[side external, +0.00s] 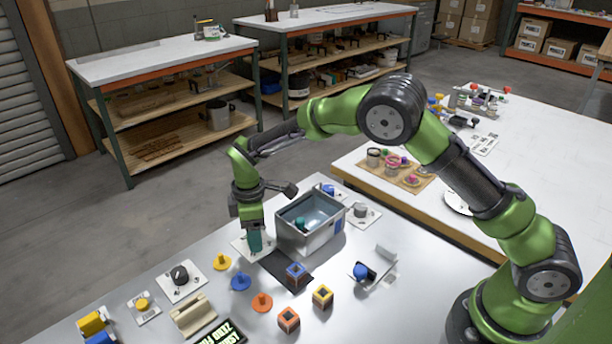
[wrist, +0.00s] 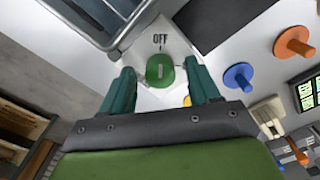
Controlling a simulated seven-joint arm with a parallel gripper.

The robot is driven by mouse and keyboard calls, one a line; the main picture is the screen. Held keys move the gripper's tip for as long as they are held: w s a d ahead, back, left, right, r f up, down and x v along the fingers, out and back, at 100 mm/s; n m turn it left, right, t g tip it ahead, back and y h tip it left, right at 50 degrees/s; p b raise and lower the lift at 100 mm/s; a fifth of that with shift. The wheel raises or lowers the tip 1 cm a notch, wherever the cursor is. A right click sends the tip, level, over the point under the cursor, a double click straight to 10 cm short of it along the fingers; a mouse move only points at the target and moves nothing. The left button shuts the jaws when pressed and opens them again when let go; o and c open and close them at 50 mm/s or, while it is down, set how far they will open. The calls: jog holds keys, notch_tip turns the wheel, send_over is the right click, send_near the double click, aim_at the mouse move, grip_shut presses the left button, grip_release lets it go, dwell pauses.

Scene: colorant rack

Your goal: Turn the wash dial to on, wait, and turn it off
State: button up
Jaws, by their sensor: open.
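The wash dial (wrist: 160,70) is a round green knob on a white plate (wrist: 148,101). In the wrist view it sits below the printed word OFF, and its pale bar appears to point toward that word. My gripper (wrist: 160,76) is open, with one teal finger on each side of the dial. I cannot tell whether the fingers touch it. In the side view my gripper (side external: 255,241) points down over the white plate (side external: 238,246) and hides the dial. A grey metal basin (side external: 295,240) stands close to the right of my gripper, with a teal item inside.
Yellow (side external: 222,261), blue (side external: 241,281) and orange (side external: 262,302) knobbed pegs stand in front of my gripper. A dark mat (side external: 276,268) lies to the right. A black dial (side external: 180,275) is at the left. A lit display (side external: 220,336) is at the front edge.

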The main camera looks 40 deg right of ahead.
jog(key=c, duration=1)
jog(key=shift+c, duration=0.2)
jog(key=shift+m, duration=0.3)
jog(key=m, duration=0.3)
jog(key=shift+m, duration=0.4)
jog(key=m, duration=0.4)
jog(key=shift+a+m, duration=0.1)
jog(key=shift+m, duration=0.2)
jog(key=m, duration=0.4)
jog(key=shift+a+r+m, duration=0.1)
jog(key=shift+m, duration=2.3)
